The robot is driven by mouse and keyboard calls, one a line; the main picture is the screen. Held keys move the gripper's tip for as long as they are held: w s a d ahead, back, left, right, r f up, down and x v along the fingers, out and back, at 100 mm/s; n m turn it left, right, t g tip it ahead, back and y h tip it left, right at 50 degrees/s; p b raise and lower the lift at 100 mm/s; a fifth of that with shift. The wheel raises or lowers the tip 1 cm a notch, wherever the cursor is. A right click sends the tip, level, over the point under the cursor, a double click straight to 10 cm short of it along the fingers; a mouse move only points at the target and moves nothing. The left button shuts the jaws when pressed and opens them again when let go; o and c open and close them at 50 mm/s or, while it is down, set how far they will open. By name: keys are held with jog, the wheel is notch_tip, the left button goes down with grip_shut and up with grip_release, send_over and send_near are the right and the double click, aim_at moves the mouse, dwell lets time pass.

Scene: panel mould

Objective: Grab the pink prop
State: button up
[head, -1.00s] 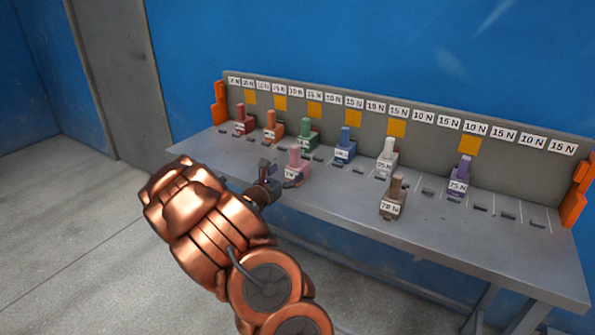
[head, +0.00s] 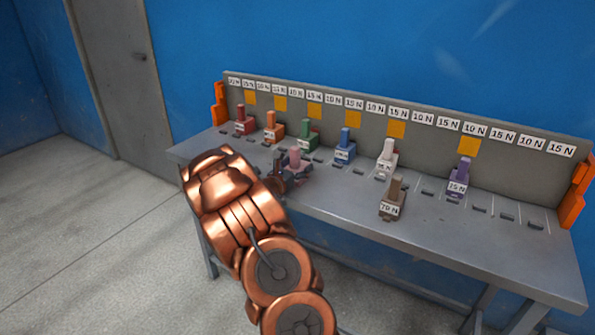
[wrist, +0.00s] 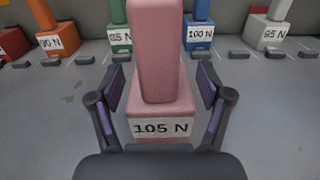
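The pink prop (head: 294,158) stands upright on the grey table, in front of the row of other props. In the wrist view the pink prop (wrist: 160,60) fills the middle, a tall block on a wider base labelled "105 N". My gripper (wrist: 161,88) is open, with one finger on each side of the prop. Narrow gaps show between the fingers and the pink block, so I see no grip on it. In the head view my gripper (head: 290,171) is at the prop, partly hidden by my copper arm.
Red (head: 241,122), orange (head: 271,126), green (head: 306,135), blue (head: 345,147), white (head: 386,158) and purple (head: 461,178) props stand along the table (head: 480,250). A brown prop (head: 394,198) stands nearer the front edge. A labelled back panel (head: 430,140) rises behind.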

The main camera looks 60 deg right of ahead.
jog(key=c, duration=1.3)
jog(key=shift+o, duration=0.2)
